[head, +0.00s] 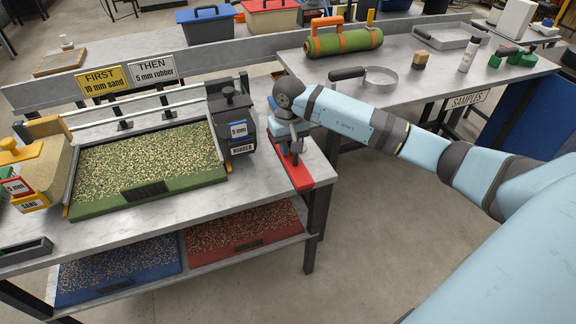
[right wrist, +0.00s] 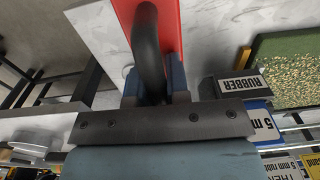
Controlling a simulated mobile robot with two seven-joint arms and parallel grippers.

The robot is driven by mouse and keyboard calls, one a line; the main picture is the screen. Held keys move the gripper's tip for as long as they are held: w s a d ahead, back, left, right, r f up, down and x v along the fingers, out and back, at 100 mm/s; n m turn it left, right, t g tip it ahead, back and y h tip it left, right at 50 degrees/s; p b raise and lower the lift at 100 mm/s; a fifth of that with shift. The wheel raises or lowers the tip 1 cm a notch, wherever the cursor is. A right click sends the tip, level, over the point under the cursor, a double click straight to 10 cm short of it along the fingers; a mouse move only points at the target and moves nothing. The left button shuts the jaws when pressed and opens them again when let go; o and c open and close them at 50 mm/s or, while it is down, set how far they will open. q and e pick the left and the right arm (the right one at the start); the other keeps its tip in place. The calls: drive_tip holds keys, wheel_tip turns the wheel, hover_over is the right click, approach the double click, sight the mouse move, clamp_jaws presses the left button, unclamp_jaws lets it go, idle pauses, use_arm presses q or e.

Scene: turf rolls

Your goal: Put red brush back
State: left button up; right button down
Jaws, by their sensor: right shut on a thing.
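My right gripper (head: 291,146) is at the right end of the near bench, pointing down over a red strip (head: 299,179). In the right wrist view, its blue fingers (right wrist: 154,82) are shut on a dark curved handle (right wrist: 147,45), which I take for the red brush's. A flat red surface (right wrist: 171,22) shows behind the handle. My left gripper is not in view.
The black rubber hopper (head: 232,118) stands close left of the gripper, beside a green turf tray (head: 150,205). A yellow sand hopper (head: 38,165) is far left. The right bench holds a green roll (head: 345,43) and a round pan (head: 381,77). Open floor lies between benches.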

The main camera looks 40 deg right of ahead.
wheel_tip(320, 180, down, 4)
drive_tip(key=shift+r, duration=0.15)
wheel_tip(320, 180, down, 3)
drive_tip(key=shift+f, duration=0.3)
drive_tip(key=shift+f, duration=0.1)
drive_tip(key=c, duration=1.1)
unclamp_jaws()
